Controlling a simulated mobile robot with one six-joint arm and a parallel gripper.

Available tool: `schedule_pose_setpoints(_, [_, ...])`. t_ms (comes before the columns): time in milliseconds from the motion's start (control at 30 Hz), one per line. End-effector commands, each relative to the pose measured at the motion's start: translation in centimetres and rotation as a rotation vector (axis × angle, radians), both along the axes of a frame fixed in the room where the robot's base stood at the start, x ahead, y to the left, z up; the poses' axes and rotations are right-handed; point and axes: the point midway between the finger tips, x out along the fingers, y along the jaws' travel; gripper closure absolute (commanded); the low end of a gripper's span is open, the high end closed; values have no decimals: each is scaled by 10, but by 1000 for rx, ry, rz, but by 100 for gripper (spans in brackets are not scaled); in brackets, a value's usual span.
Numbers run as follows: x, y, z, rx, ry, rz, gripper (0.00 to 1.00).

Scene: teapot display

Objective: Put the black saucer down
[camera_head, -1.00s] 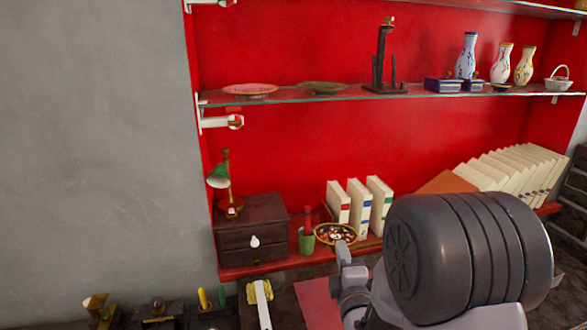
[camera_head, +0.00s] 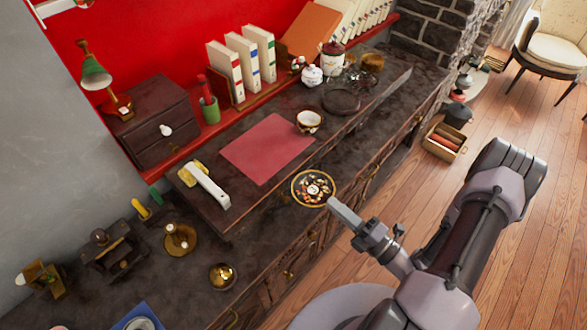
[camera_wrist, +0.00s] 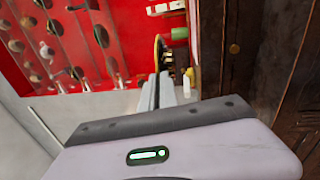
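The black saucer (camera_head: 313,188), with a gold rim and a colourful floral middle, is at the tip of my gripper (camera_head: 334,204). My gripper is shut on its near right edge. In the head view the saucer shows face-up in front of the counter's front edge, seemingly held in the air. In the wrist view the saucer (camera_wrist: 157,50) appears edge-on at the end of my closed fingers (camera_wrist: 155,92). Its height above the counter is hard to tell.
A pink mat (camera_head: 267,148) lies on the dark counter, with a small cup (camera_head: 309,122) at its right edge. A dark round plate (camera_head: 341,101), a white jar (camera_head: 312,76) and a white-handled object (camera_head: 206,185) stand nearby. Wooden floor lies at right.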

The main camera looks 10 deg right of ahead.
Motion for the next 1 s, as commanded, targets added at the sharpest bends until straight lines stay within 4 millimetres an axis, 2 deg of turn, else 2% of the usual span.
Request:
schedule_pose_setpoints(67, [-4, 2, 0, 1, -4, 9, 100])
schedule_pose_setpoints(133, [5, 8, -2, -1, -4, 18, 100])
schedule_pose_setpoints(400, [92, 39, -12, -3, -8, 21, 100])
schedule_pose_setpoints(500, [116, 46, -13, -2, -7, 17, 100])
schedule_pose_setpoints(733, [144, 56, -15, 0, -6, 16, 100])
schedule_pose_setpoints(800, [142, 55, -36, 2, -3, 12, 100])
schedule_pose_setpoints(867, [142, 54, -49, 2, -3, 12, 100])
schedule_pose_setpoints(1000, [142, 54, -49, 2, -4, 12, 100])
